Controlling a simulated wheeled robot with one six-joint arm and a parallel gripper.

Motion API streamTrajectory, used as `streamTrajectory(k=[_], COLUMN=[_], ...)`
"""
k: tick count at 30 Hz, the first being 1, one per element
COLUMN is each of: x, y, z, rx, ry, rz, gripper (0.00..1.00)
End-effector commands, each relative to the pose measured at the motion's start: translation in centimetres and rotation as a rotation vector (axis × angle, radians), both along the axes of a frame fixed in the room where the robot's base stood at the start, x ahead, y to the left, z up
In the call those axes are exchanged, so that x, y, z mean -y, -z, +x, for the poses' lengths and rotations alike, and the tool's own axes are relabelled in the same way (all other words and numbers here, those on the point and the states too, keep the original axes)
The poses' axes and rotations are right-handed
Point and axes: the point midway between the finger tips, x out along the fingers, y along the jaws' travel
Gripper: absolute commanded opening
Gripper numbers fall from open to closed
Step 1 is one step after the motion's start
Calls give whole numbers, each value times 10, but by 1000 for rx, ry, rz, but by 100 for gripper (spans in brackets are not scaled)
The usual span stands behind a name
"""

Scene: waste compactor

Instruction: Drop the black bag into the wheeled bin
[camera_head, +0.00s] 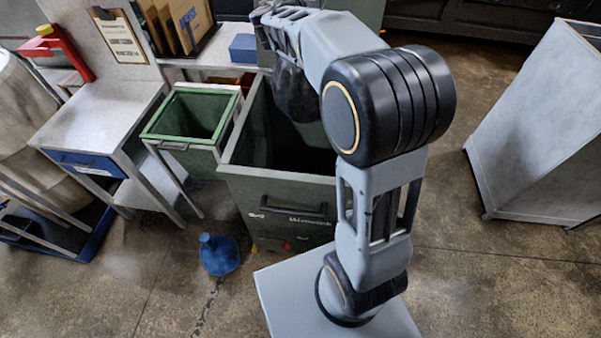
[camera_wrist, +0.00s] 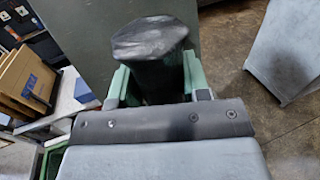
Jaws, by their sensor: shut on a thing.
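The black bag (camera_head: 294,96) hangs below the end of my arm, over the open top of the dark green wheeled bin (camera_head: 278,196). From this angle I cannot tell whether the bag's bottom is below the bin's rim. In the wrist view, my gripper (camera_wrist: 157,84) has its green fingers on either side of the black bag (camera_wrist: 150,38) and is shut on it. In the head view, my wrist and arm cover part of the gripper and the bin's right side.
A smaller green-rimmed bin (camera_head: 194,116) stands left of the wheeled bin. A workbench (camera_head: 95,115) stands at left and a grey cabinet (camera_head: 540,125) at right. Floor between my arm and the cabinet is clear.

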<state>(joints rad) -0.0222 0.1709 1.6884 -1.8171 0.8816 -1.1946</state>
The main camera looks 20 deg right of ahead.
Motion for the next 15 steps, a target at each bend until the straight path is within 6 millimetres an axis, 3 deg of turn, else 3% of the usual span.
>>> streamTrajectory(k=[6, 15], x=[0, 0], y=[15, 15], z=[0, 0], rx=[6, 6], ry=[0, 0], rz=[-2, -2], gripper=[0, 0])
